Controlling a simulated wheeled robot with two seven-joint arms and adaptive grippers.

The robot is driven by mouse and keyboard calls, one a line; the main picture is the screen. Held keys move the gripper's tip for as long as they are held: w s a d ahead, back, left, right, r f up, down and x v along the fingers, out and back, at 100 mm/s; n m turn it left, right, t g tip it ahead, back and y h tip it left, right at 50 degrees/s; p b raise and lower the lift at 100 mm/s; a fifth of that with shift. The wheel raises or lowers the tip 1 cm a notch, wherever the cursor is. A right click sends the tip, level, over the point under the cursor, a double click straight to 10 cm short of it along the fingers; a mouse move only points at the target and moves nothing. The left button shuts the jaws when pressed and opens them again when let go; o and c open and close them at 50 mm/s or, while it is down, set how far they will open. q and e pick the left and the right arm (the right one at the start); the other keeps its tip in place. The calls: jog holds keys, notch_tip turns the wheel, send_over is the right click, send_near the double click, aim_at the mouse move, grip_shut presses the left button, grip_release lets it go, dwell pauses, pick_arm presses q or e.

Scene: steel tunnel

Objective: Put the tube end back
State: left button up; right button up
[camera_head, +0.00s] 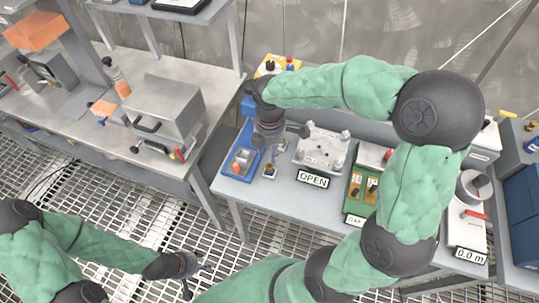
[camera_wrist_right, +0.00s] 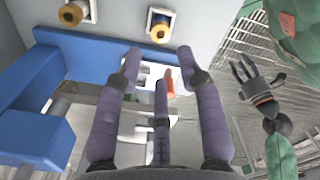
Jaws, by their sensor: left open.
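My right gripper (camera_head: 272,146) is over the workbench, just right of the blue tray (camera_head: 228,171). In the right wrist view its fingers (camera_wrist_right: 160,68) are spread, with nothing clearly held between them. A blue frame (camera_wrist_right: 85,45) and a small orange-tipped piece (camera_wrist_right: 169,80) show beyond the fingers. I cannot tell which piece is the tube end. My left gripper (camera_head: 190,270) is open and empty over the grating, away from the bench.
A metal plate fixture (camera_head: 322,146) with an "OPEN" label (camera_head: 313,179) stands right of my right gripper. A green switch panel (camera_head: 365,187) is further right. A steel box (camera_head: 168,108) stands on the left bench. Grating floor (camera_head: 125,205) lies free in front.

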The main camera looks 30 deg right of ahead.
jog(key=shift+r+p, duration=0.55)
jog(key=shift+r, duration=1.65)
